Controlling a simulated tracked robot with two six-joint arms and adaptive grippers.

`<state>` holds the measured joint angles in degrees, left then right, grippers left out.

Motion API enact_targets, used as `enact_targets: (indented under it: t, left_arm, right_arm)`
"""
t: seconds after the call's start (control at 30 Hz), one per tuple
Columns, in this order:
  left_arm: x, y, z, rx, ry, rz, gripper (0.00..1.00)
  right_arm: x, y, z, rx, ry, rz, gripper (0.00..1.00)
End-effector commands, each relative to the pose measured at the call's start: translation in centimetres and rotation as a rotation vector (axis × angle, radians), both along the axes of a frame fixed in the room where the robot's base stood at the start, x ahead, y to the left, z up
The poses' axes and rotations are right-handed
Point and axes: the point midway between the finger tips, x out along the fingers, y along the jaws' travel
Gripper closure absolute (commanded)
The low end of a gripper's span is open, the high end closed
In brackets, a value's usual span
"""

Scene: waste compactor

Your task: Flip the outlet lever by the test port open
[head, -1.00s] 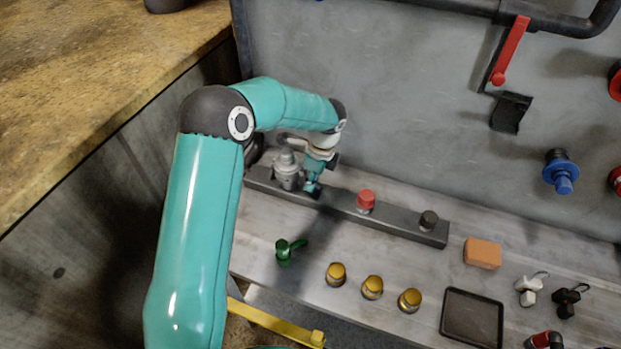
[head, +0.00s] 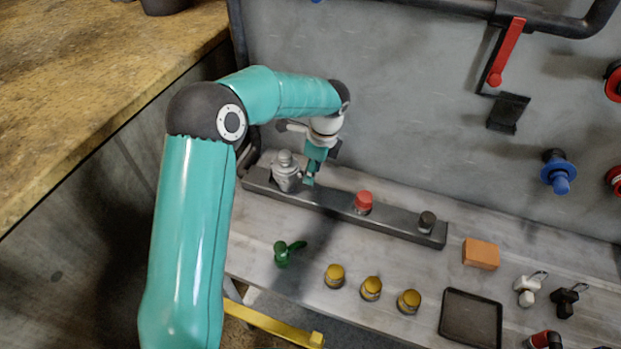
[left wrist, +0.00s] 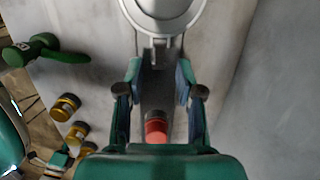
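A green valve with a small lever handle (head: 285,252) stands on the bench front left; it also shows in the left wrist view (left wrist: 45,50). A red lever (head: 507,52) hangs slanted on the back wall, top right. I cannot tell which is the outlet lever. A grey metal fitting (head: 286,172) stands at the left end of a dark rail; its round body shows at the top of the left wrist view (left wrist: 165,12). My left gripper (head: 310,178) is just right of it, above the rail. Its fingers (left wrist: 160,72) are apart and empty. My right gripper is not in view.
The rail (head: 400,228) carries a red cap (head: 363,202) and a dark cap (head: 427,221). Several yellow knobs (head: 371,288) stand in front. An orange block (head: 481,254) and a dark tray (head: 470,320) lie to the right. A blue valve (head: 558,175) is on the wall.

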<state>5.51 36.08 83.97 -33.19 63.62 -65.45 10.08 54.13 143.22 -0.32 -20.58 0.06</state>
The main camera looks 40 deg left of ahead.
Motion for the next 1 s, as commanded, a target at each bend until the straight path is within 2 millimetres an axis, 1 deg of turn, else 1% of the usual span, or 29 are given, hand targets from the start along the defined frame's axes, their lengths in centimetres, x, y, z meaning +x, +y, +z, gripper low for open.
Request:
enact_targets:
  t: [0.03, 0.1, 0.2, 0.33, 0.5, 0.77, 0.87, 0.93, 1.0]
  left_arm:
    - [0.1, -0.2, 1.2, -0.001, -0.006, -0.001, 0.64]
    - [0.2, -0.4, 2.6, 0.0, -0.005, 0.0, 0.64]
    - [0.2, -0.8, 4.4, 0.0, -0.003, -0.001, 0.64]
    - [0.3, -1.0, 6.1, 0.0, -0.002, 0.0, 0.64]
    - [0.3, -1.2, 7.0, 0.0, 0.0, 0.0, 0.64]
    - [0.2, -1.2, 7.1, 0.0, 0.0, 0.0, 0.64]
    - [-0.1, -1.1, 7.1, 0.003, 0.016, 0.005, 0.64]
    - [-0.8, -0.6, 7.5, 0.021, 0.046, 0.019, 0.64]
    - [-1.2, 0.5, 8.8, 0.059, 0.076, 0.047, 0.64]
  right_arm:
    - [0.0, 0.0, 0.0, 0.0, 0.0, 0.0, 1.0]
    - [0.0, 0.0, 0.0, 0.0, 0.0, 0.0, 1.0]
    - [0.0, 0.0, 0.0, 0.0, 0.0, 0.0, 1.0]
    - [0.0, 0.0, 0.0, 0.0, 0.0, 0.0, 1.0]
    - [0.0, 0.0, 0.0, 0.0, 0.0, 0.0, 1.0]
    - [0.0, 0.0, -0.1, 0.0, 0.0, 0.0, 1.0]
    - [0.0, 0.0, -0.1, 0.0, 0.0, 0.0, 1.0]
    - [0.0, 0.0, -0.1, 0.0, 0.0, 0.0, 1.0]
    - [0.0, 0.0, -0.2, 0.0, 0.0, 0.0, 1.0]
